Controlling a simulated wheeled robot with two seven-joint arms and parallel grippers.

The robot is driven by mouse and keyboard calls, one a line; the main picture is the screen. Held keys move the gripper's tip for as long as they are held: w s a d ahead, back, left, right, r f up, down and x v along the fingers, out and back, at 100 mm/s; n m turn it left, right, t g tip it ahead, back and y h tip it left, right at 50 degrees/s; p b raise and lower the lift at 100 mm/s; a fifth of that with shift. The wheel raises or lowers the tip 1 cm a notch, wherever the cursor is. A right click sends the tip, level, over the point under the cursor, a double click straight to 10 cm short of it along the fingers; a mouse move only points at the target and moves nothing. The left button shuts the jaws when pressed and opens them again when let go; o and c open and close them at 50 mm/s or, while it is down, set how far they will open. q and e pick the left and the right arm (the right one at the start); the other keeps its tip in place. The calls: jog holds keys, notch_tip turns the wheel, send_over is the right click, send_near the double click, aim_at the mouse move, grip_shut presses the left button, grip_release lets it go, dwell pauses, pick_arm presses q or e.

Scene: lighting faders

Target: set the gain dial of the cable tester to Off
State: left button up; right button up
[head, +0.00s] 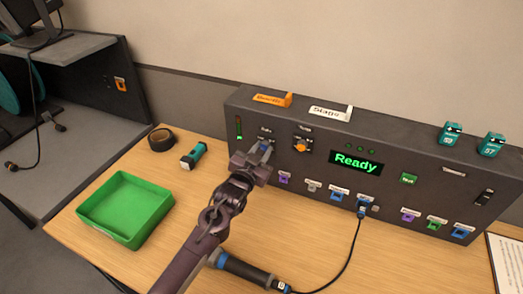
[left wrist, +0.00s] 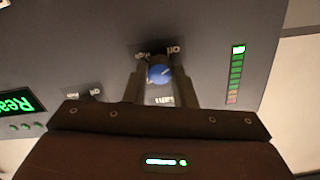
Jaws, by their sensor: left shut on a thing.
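The cable tester is a long dark grey console (head: 395,165) with a green "Ready" display (head: 356,162), standing at the back of the table. My left gripper (head: 263,150) is at its left part, facing the panel. In the left wrist view the gripper (left wrist: 160,85) is shut on a round blue dial (left wrist: 158,73), one finger on each side. Small printing, seemingly "Off" and "High", shows upside down beside the dial. The dial's own label is too blurred to read for sure, and its pointer setting cannot be told. An orange dial (head: 300,146) sits to its right in the head view.
A green tray (head: 125,208), a roll of black tape (head: 162,139) and a teal device (head: 193,155) lie left on the table. A black cylinder with blue bands (head: 245,268) lies in front; a black cable (head: 352,248) runs from the panel. Teal blocks (head: 450,135) stand on top.

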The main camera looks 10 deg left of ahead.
pick_arm(q)
jog(key=shift+f+n, duration=0.1)
jog(key=shift+n, duration=1.4)
jog(key=o, duration=1)
jog(key=s+a+b, duration=0.1)
jog(key=s, duration=0.6)
jog(key=shift+s+a, duration=0.3)
jog(key=shift+s, duration=0.05)
